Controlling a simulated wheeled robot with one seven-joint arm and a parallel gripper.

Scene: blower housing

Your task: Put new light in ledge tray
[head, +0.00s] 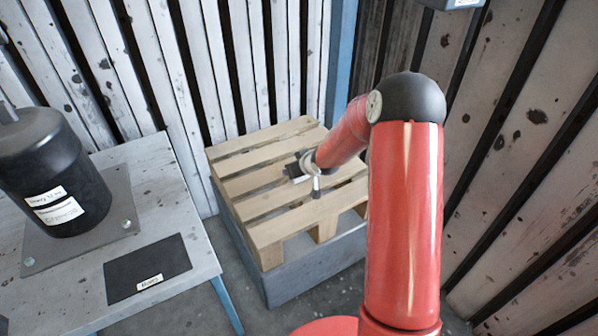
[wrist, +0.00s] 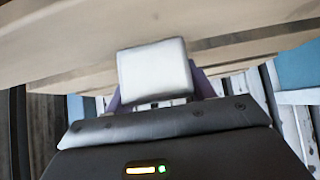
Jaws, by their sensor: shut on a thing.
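My gripper (head: 297,167) is small in the head view, at the end of my red arm, above the wooden pallet. In the wrist view my gripper (wrist: 157,98) is shut on a pale, silver-white block (wrist: 153,72). The block hides most of the fingers, of which purple parts show beside it. I cannot tell for certain whether this block is the new light. No ledge tray can be clearly made out; a grey box edge (head: 456,3) is cut off at the top of the head view.
The wooden pallet (head: 262,185) lies on a grey base (head: 312,275) near the slatted walls. At left, a table (head: 165,170) carries a black cylindrical housing (head: 45,165) on a plate and a labelled dark mat (head: 150,265). Some floor shows between table and base.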

